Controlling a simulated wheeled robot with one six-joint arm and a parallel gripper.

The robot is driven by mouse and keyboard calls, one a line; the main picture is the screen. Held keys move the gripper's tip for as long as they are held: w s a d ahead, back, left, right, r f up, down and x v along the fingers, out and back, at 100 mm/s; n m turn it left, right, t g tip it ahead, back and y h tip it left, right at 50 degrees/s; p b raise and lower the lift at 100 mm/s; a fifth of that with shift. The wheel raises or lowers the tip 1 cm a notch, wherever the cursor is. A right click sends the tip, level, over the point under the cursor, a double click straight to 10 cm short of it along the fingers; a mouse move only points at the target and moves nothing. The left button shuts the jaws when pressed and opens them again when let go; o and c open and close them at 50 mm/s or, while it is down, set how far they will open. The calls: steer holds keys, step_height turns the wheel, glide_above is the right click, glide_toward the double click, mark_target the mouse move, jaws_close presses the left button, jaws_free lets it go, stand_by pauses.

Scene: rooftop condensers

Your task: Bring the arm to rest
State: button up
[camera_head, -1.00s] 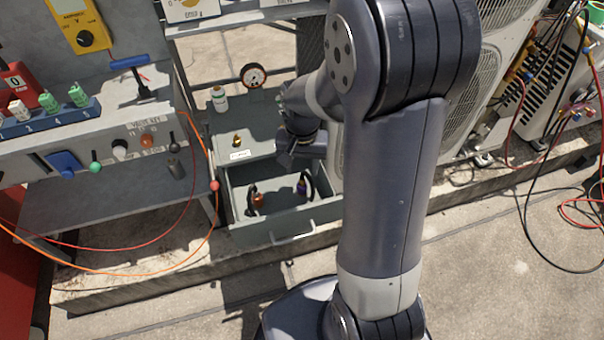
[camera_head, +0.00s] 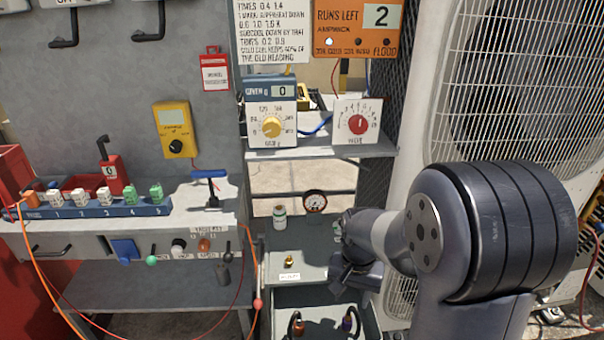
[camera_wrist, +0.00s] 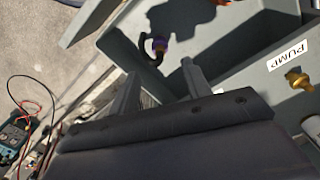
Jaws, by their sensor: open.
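My arm (camera_head: 480,240) reaches in from the lower right in the head view, bent at a large dark joint. My gripper (camera_wrist: 163,85) shows in the wrist view with its two grey fingers apart and nothing between them. In the head view its dark end (camera_head: 352,272) hangs beside the grey shelf (camera_head: 305,262), above the right side of an open drawer; its fingers are hard to make out there. In the wrist view a black hose with a purple fitting (camera_wrist: 158,46) lies in the drawer beyond the fingertips, apart from them.
A brass fitting (camera_head: 289,262), a small jar (camera_head: 280,217) and a round gauge (camera_head: 314,201) are on the shelf by my gripper. A bench (camera_head: 200,215) with a valve row stands left. A large condenser (camera_head: 520,90) stands right. A meter with leads (camera_wrist: 12,135) lies at the wrist view's left.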

mark_target(349, 314)
step_height(349, 314, down, 11)
steer(key=b, duration=0.3)
steer(key=shift+r+p, duration=0.5)
steer(key=shift+r, duration=0.3)
steer(key=shift+f, duration=0.1)
